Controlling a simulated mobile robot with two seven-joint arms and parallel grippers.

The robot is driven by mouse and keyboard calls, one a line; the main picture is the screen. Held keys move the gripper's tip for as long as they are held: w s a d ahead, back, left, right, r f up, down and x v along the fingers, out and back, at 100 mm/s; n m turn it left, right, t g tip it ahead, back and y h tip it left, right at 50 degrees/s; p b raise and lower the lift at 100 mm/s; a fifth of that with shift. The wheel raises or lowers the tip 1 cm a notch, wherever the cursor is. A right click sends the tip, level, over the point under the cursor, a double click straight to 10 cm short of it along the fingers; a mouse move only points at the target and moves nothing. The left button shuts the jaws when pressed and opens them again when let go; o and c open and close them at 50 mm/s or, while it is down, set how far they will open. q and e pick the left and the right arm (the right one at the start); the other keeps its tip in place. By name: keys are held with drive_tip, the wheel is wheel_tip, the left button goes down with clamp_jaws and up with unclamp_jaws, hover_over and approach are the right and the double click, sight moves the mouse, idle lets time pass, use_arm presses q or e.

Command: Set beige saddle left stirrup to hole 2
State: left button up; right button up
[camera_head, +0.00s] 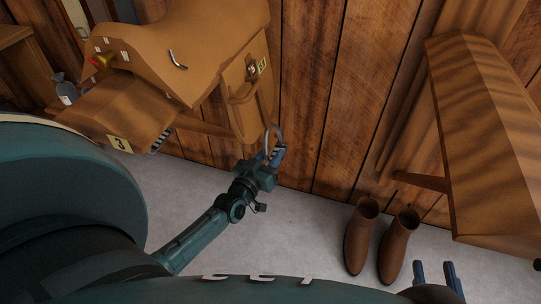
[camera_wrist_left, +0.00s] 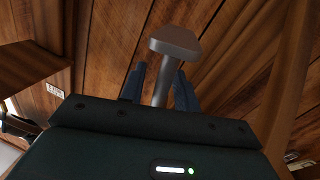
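The beige saddle (camera_head: 190,40) sits on a wooden wall rack with a "3" tag (camera_head: 119,144), at the upper left of the head view. Its side flap (camera_head: 245,100) hangs down and carries a small numbered tag (camera_head: 263,65). The grey metal stirrup (camera_head: 274,136) hangs below the flap. My left gripper (camera_head: 270,156) is at the stirrup, with blue fingers on both sides of it. In the left wrist view the stirrup (camera_wrist_left: 174,42) rises between the fingers (camera_wrist_left: 160,82); firm contact cannot be made out. My right gripper (camera_head: 437,275) is open and empty at the lower right.
Brown boots (camera_head: 362,236) stand on the grey floor near the plank wall. An empty wooden rack (camera_head: 490,130) juts out at the right. A small bottle (camera_head: 65,90) stands left of the saddle. The floor between my left arm and the boots is clear.

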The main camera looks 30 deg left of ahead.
use_arm(q)
clamp_jaws()
idle(0.3)
drive_tip(key=shift+f+b, duration=0.35)
drive_tip(key=shift+f, duration=0.1)
wheel_tip(320, 180, down, 8)
drive_tip(key=d+b, duration=0.1)
drive_tip(key=b, duration=0.4)
drive_tip(key=shift+w+d, duration=0.2)
drive_tip(key=shift+d, duration=0.2)
use_arm(e)
drive_tip(key=shift+a+t+y, duration=0.8)
drive_tip(key=shift+y, duration=0.3)
